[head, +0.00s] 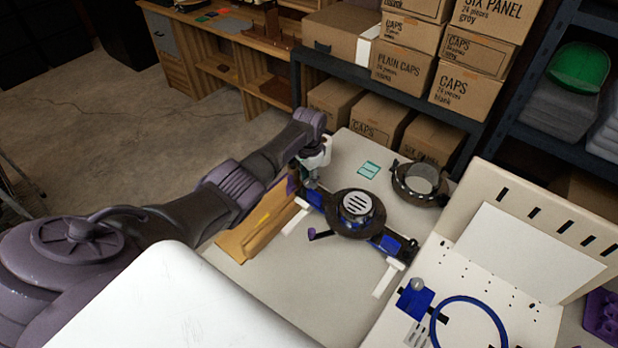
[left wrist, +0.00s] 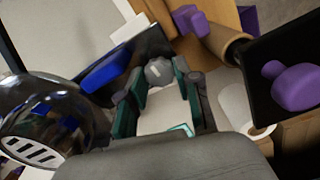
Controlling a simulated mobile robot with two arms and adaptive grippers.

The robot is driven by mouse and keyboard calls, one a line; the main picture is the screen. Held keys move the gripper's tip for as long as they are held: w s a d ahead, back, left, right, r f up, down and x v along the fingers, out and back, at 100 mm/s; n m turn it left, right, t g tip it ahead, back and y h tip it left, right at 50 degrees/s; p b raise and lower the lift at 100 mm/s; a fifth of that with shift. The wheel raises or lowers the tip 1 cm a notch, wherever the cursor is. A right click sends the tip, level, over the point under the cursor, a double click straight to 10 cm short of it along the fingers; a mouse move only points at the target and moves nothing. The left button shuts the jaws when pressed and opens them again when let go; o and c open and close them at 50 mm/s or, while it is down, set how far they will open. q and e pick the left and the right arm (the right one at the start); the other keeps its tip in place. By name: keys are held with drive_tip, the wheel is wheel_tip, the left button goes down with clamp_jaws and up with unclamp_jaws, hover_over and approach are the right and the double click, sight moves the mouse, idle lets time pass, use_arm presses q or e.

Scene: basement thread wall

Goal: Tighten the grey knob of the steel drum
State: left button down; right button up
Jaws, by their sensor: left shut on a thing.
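The steel drum (head: 357,203), with a slotted top, sits in a dark round housing on a blue and black base on the table. It also shows in the left wrist view (left wrist: 52,118) at the left. The grey knob (left wrist: 158,72) is beside the drum, at the end of the dark and blue bar. My left gripper (head: 312,180) reaches down at the base's left end. In the left wrist view its teal fingers (left wrist: 158,80) are shut on the grey knob, one on each side. The knob is hidden in the head view. My right gripper is not in view.
A dark ring with mesh (head: 420,179) and a teal card (head: 369,170) lie on the table (head: 290,285). A brown board (head: 258,228) is at the left edge. A white pegboard case (head: 530,240) stands at right. Boxes (head: 400,68) fill the shelf behind.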

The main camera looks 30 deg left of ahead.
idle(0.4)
use_arm(q)
drive_tip(key=c, duration=0.8)
unclamp_jaws()
drive_tip(key=shift+r, duration=0.15)
wheel_tip(320, 180, up, 12)
drive_tip(key=shift+f, duration=0.2)
